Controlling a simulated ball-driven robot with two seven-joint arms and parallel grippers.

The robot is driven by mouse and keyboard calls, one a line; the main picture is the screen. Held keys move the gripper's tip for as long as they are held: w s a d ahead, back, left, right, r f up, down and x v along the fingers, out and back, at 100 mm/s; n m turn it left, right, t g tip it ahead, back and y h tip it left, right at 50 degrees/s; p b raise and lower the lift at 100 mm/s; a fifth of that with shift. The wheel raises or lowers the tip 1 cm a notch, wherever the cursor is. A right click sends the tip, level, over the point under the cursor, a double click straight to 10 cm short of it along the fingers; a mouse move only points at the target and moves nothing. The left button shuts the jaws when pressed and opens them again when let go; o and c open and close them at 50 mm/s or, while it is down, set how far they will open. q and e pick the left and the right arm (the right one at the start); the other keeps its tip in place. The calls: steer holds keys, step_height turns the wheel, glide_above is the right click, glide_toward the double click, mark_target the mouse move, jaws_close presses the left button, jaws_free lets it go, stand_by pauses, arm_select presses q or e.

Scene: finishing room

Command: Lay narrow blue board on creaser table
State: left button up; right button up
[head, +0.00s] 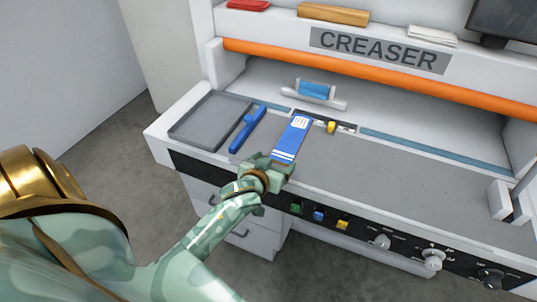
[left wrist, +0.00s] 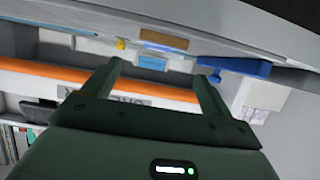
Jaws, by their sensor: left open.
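The narrow blue board (head: 290,142), with a white label at its far end, appears to lie flat on the grey creaser table (head: 400,185), left of its middle. My left gripper (head: 273,161) is at the board's near end, with its fingers open. Whether a finger touches the board cannot be told. The left wrist view looks upside down along the table. My two open fingers (left wrist: 158,82) stand wide apart there with nothing between them. My right gripper is in neither view.
A blue tool (head: 248,130) and a grey tray (head: 211,119) lie left of the board. A small yellow knob (head: 331,126) is close on its right. An orange bar (head: 380,80) spans the back. The tabletop to the right is clear.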

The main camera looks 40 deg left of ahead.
arm_select(q)
steer(key=shift+v, duration=1.65)
